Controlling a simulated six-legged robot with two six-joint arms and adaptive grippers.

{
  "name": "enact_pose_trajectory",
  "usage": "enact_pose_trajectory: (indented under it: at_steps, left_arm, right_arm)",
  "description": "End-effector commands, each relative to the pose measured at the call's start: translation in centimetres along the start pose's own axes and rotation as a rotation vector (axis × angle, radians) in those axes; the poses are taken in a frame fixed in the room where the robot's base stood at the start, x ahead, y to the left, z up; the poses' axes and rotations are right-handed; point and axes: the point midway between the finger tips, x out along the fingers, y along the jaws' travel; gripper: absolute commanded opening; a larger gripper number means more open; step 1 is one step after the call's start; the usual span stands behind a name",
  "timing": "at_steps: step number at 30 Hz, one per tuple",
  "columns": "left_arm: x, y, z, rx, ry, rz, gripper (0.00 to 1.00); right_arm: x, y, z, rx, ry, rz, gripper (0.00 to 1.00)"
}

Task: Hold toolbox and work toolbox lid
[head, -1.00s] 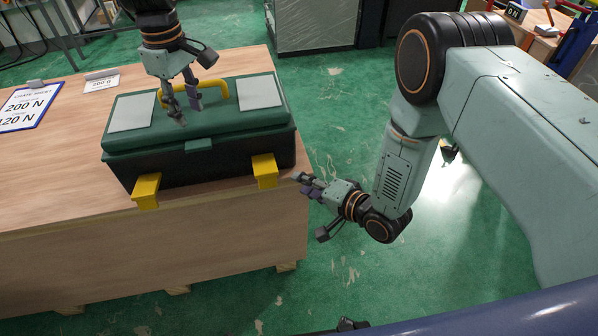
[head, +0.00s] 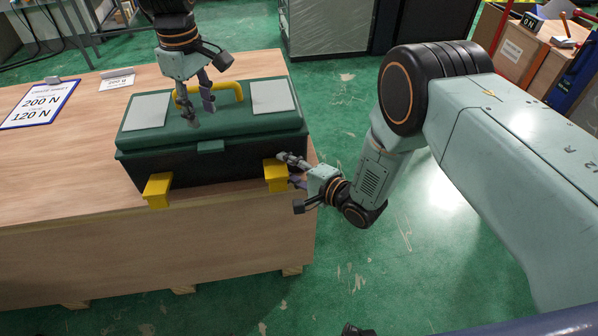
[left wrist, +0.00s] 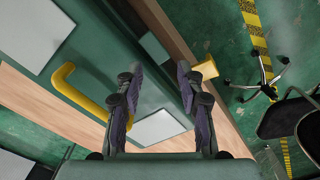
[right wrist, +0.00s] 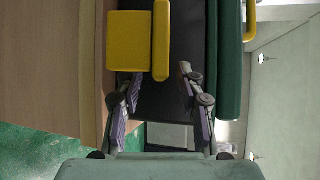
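The toolbox has a dark body (head: 200,171) and a closed green lid (head: 210,120) with a yellow handle (head: 232,91) and a green front latch (head: 210,146). Yellow brackets hold its front at the left (head: 158,189) and right (head: 275,176). My left gripper (head: 201,115) is open and empty above the lid, in front of the handle; its spread fingers also show in the left wrist view (left wrist: 159,70). My right gripper (head: 287,170) is open beside the right bracket, which lies just ahead of its fingers in the right wrist view (right wrist: 130,42). I cannot tell if they touch.
The toolbox stands on a wooden crate top (head: 60,170), near its front right corner. A sign reading 200 N and 120 N (head: 40,104) and a smaller card (head: 118,80) lie at the left. Green floor (head: 400,240) is open to the right. A chair (left wrist: 285,115) shows in the left wrist view.

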Motion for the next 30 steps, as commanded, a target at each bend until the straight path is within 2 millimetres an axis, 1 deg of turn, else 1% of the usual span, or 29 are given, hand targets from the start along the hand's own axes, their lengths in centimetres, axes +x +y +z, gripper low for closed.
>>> enact_pose_trajectory:
  at_steps: [3,6,13,14,26,27,30]
  left_arm:
    - [-0.01,0.01,0.01,0.0,0.0,0.0,0.38]
    - [-0.01,0.01,0.0,0.0,0.0,0.0,0.38]
    - [-0.01,0.01,0.0,0.0,0.0,0.0,0.38]
    - [-0.01,0.01,0.0,0.0,0.0,0.0,0.38]
    - [0.0,0.0,0.0,0.0,0.0,0.0,0.38]
    - [0.0,0.0,0.0,0.0,0.0,0.0,0.38]
    - [0.0,0.0,0.0,0.0,0.0,0.0,0.38]
  right_arm:
    - [0.81,0.06,0.03,0.0,0.0,0.001,0.38]
    - [1.11,0.02,0.02,0.0,0.001,0.0,0.38]
    - [1.14,0.02,0.01,0.0,0.001,0.001,0.38]
    - [1.14,0.02,0.01,0.0,0.001,0.001,0.36]
    - [1.12,0.03,0.0,0.0,0.001,0.001,0.02]
    - [1.12,0.04,0.0,0.0,0.001,0.001,0.0]
    - [1.11,0.06,0.01,0.0,0.001,0.002,0.0]
